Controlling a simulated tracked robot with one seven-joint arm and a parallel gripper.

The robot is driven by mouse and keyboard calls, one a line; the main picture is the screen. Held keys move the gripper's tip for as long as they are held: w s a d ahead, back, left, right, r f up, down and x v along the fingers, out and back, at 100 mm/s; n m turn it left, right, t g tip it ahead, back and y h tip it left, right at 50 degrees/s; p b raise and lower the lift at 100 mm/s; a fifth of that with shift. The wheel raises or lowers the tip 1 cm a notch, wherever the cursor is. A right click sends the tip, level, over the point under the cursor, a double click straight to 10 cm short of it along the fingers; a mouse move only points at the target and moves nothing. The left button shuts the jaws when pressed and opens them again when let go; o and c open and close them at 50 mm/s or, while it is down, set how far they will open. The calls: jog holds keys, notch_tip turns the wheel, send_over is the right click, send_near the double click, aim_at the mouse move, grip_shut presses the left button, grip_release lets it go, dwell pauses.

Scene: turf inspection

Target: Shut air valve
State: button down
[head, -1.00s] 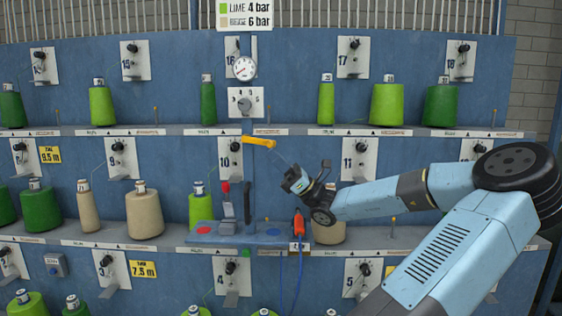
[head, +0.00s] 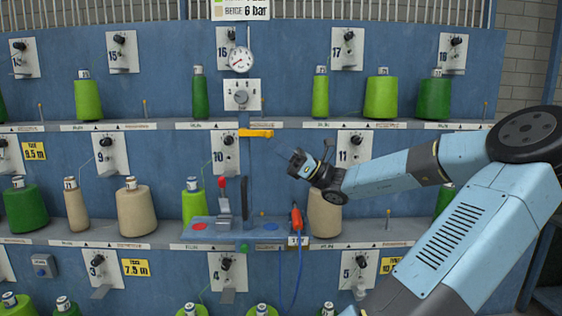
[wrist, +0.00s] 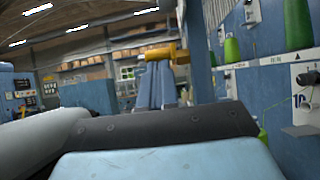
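A yellow lever handle (head: 256,133), which appears to be the air valve, sits on the blue panel's central pipe, roughly level, below the dial plate. It also shows in the wrist view (wrist: 168,53) as an orange-yellow bar.
A dark vertical bar (head: 245,202) and a red-tipped lever (head: 222,184) stand below the handle. An orange tool (head: 297,219) hangs beside a beige cone (head: 325,213). A lime cone (head: 194,203) is left. Shelves (head: 160,125) project from the panel.

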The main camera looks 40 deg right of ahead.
jog(key=a+f+v, duration=0.1)
jog(key=v, duration=1)
jog(key=w+f+v, duration=0.1)
jog(key=f+v, duration=0.1)
jog(key=v, duration=0.9)
jog(key=shift+a+f, duration=0.2)
jog(key=shift+f, duration=0.3)
jog(key=shift+w, duration=0.1)
